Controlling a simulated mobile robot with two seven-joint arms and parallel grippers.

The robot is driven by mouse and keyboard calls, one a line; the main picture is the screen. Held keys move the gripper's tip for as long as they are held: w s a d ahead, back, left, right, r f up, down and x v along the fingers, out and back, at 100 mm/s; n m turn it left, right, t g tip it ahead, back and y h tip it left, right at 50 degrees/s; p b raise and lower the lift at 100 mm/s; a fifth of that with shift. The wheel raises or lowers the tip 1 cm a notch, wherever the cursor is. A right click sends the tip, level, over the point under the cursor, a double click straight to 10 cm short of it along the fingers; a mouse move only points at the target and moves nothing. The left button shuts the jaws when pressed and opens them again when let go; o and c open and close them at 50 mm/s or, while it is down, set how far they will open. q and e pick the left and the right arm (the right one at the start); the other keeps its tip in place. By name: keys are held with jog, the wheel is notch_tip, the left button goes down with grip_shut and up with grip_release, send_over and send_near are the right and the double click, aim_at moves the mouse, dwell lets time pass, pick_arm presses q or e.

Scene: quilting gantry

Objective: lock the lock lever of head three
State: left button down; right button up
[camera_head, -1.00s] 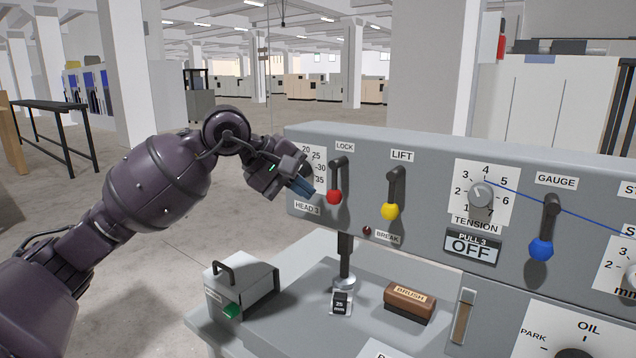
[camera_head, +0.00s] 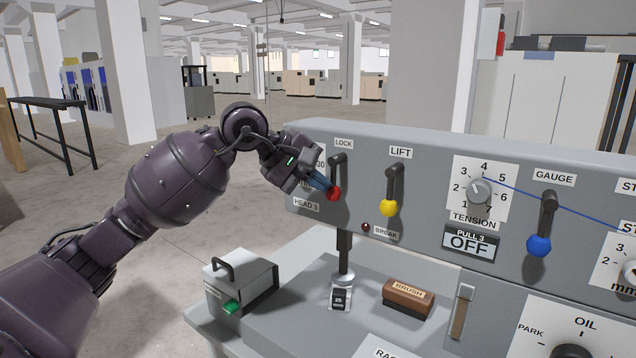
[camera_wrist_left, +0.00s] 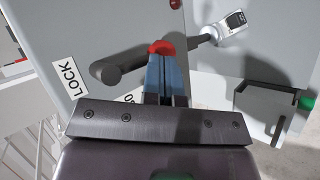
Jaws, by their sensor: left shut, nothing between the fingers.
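The lock lever has a dark arm (camera_head: 338,169) and a red knob (camera_head: 333,193). It hangs down on the grey head panel, under the LOCK label (camera_head: 344,143) and beside the HEAD 3 label (camera_head: 306,204). My left gripper (camera_head: 327,187) is shut and empty, with its blue fingertips at the left side of the red knob. In the left wrist view the fingertips (camera_wrist_left: 166,62) meet or nearly meet the red knob (camera_wrist_left: 161,47); I cannot tell whether they touch. The lever arm (camera_wrist_left: 122,66) runs left from the knob there. My right gripper is not in view.
A yellow-knobbed LIFT lever (camera_head: 389,207) hangs to the right, then the TENSION dial (camera_head: 479,191) and a blue-knobbed GAUGE lever (camera_head: 539,244). Below are a grey box with a handle (camera_head: 238,282) and a brush (camera_head: 408,299). Open floor lies left of the panel.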

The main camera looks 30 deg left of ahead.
pick_arm(q)
jog(key=shift+d+f+h+b, duration=0.1)
jog(key=shift+f+h+b, duration=0.05)
jog(key=shift+h+b, duration=0.25)
jog(key=h+b, duration=0.1)
jog(key=n+h+b, duration=0.1)
jog(key=shift+d+f+b, duration=0.3)
jog(key=shift+d+f, duration=0.1)
jog(key=d+n+t+h+b, duration=0.1)
jog(key=h, duration=0.1)
jog(key=r+n+t+h+b, duration=0.1)
jog(key=n+h, duration=0.1)
jog(key=d+n+t+h+b, duration=0.1)
jog(key=h, duration=0.1)
jog(key=shift+s+d+r+n+h+b, duration=0.15)
jog(key=shift+d+r+n+h+b, duration=0.1)
jog(key=shift+d+n+h+b, duration=0.15)
